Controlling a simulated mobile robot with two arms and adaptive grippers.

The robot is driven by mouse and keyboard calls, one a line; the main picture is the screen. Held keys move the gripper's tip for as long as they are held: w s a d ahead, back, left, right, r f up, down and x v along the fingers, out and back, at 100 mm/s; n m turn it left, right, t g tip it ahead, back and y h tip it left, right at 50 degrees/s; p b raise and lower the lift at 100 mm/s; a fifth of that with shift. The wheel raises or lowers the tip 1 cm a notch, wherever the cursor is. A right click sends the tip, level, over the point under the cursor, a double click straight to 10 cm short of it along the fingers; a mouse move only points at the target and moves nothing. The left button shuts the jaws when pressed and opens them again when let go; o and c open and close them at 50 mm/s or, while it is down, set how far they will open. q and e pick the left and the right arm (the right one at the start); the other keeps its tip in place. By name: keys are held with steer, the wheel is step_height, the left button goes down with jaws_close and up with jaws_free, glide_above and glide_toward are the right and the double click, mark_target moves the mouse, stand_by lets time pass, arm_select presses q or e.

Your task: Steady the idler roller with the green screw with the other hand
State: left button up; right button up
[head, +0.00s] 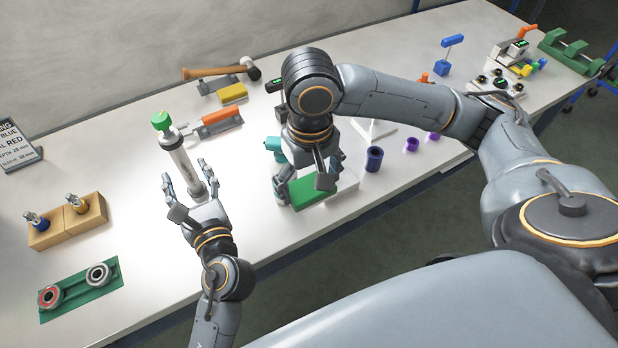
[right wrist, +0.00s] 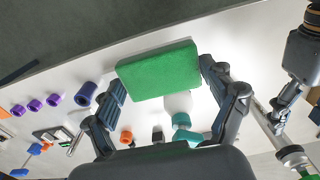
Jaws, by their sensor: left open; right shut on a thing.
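The idler roller (head: 183,160), a grey cylinder with a green screw (head: 160,121) at its top end, stands near the middle of the table, leaning in the head view. My left gripper (head: 187,176) is open, with its fingers on either side of the roller's lower part; whether they touch it I cannot tell. My right gripper (right wrist: 160,76) is shut on a green block (right wrist: 158,70), over the table's front part. The block shows partly behind the fingers in the head view (head: 312,188).
A teal bottle (right wrist: 187,134) stands close to my right gripper. An orange-handled tool (head: 217,116), a hammer (head: 215,71) and a yellow block (head: 233,93) lie behind the roller. Wooden blocks (head: 90,213) and a green bearing plate (head: 75,290) are at left. Blue (head: 374,158) and purple sleeves stand right.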

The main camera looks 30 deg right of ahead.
mark_target(177, 151)
arm_select(q)
steer(key=w, duration=0.7)
steer(key=shift+w, duration=0.4)
steer(key=shift+w, duration=0.1)
steer(key=shift+c, duration=0.2)
steer(key=c, duration=1.1)
